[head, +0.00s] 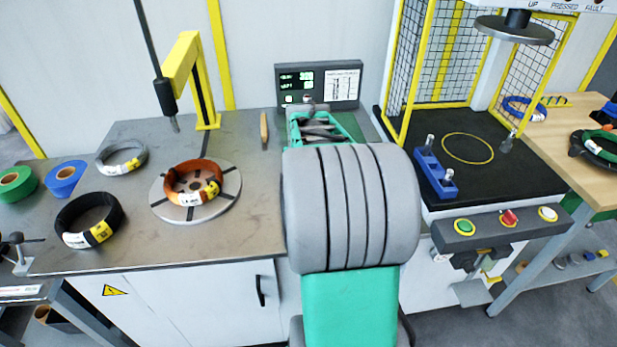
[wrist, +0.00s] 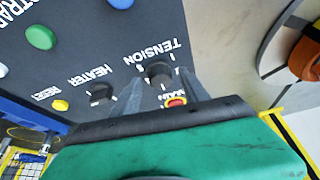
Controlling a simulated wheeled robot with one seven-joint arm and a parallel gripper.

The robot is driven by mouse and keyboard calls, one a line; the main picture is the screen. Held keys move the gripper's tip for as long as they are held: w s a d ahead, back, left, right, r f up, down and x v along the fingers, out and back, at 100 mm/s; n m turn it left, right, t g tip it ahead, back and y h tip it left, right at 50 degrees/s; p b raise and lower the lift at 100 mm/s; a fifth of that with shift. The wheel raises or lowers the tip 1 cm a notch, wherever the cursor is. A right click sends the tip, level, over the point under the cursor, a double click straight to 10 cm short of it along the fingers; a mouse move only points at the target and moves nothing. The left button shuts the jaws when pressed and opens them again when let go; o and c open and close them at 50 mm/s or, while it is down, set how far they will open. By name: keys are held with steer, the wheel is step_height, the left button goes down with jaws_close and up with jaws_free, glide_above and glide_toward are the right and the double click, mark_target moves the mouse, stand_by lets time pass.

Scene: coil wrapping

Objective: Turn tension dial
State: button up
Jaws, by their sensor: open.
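The tension dial (wrist: 158,72) is a dark round knob on a dark panel, marked TENSION, in the wrist view. My gripper (wrist: 163,79) is open, with its two grey fingers reaching toward the panel. The fingertips appear on either side of the dial in the picture; I cannot tell whether they touch it. In the head view the control panel (head: 346,83) stands at the back of the bench with a lit green display. My own arm hides most of my gripper and the dial there.
A heater dial (wrist: 101,93), a red-and-yellow main switch (wrist: 175,102) and a yellow reset button (wrist: 60,105) sit near the tension dial. An orange coil (head: 191,184) lies on the round turntable (head: 168,211). A caged press (head: 440,60) stands at right.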

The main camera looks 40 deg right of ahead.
steer(key=shift+r, duration=0.1)
steer(key=v, duration=0.7)
steer(key=shift+r, duration=0.25)
steer(key=shift+s+a, duration=0.1)
steer(key=shift+s, duration=0.05)
